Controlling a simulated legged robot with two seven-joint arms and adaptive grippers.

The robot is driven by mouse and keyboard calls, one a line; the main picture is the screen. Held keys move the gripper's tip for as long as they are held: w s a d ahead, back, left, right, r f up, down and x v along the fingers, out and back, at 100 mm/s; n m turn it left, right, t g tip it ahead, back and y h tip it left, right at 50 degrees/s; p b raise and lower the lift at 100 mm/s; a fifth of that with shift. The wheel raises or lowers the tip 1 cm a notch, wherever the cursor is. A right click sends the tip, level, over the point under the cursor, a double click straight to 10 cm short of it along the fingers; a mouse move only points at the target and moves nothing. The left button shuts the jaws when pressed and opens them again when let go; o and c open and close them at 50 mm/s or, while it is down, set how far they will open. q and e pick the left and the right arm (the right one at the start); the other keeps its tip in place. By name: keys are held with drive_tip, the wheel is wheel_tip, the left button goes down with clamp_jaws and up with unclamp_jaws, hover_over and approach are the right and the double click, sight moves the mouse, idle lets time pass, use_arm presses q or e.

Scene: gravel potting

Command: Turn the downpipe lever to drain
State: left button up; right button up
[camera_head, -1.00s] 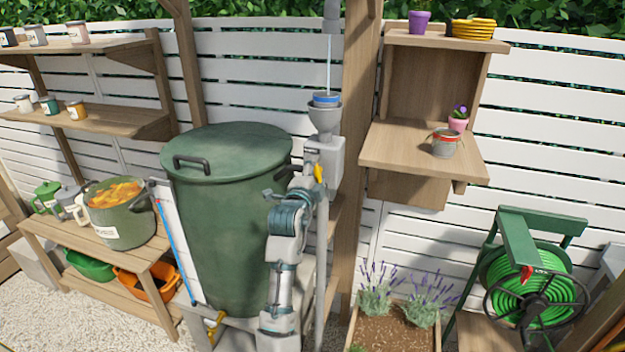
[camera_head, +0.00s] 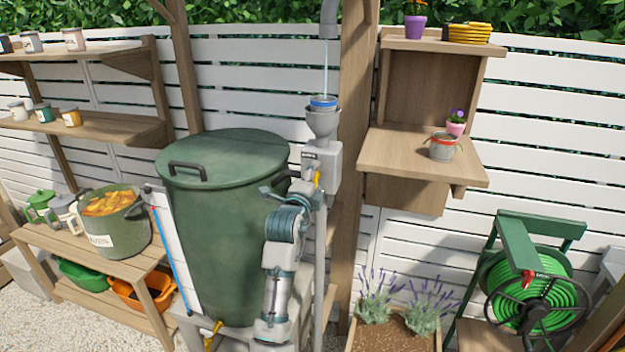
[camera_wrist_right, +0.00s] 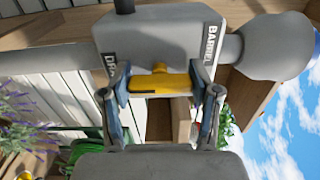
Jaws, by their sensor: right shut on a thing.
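The yellow downpipe lever (camera_head: 317,179) is on the front of a grey diverter box (camera_head: 329,158) on the downpipe, right of the green barrel. In the right wrist view the lever (camera_wrist_right: 158,83) lies across the picture between a label beginning "DRA" at left and "BARREL" at right. I cannot tell which label it points to. My right gripper (camera_head: 311,187) is at the box, and in the wrist view its fingers (camera_wrist_right: 160,100) are shut on the lever, one at each end. The DRA label is partly hidden by a finger. My left gripper is not in view.
The lidded green barrel (camera_head: 222,235) stands close left of my right arm. Water runs from the upper pipe (camera_head: 330,15) into a grey funnel (camera_head: 322,122) above the box. A wooden post and shelf (camera_head: 405,158) stand right of it. Lavender grows below.

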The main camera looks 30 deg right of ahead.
drive_tip(key=o, duration=1)
drive_tip(key=shift+d+f, duration=0.1)
drive_tip(key=shift+f, duration=0.4)
drive_tip(key=shift+c, duration=0.2)
drive_tip(key=shift+o, duration=1)
drive_tip(key=shift+s+r, duration=0.1)
drive_tip(key=shift+r, duration=0.15)
drive_tip(key=v, duration=1.2)
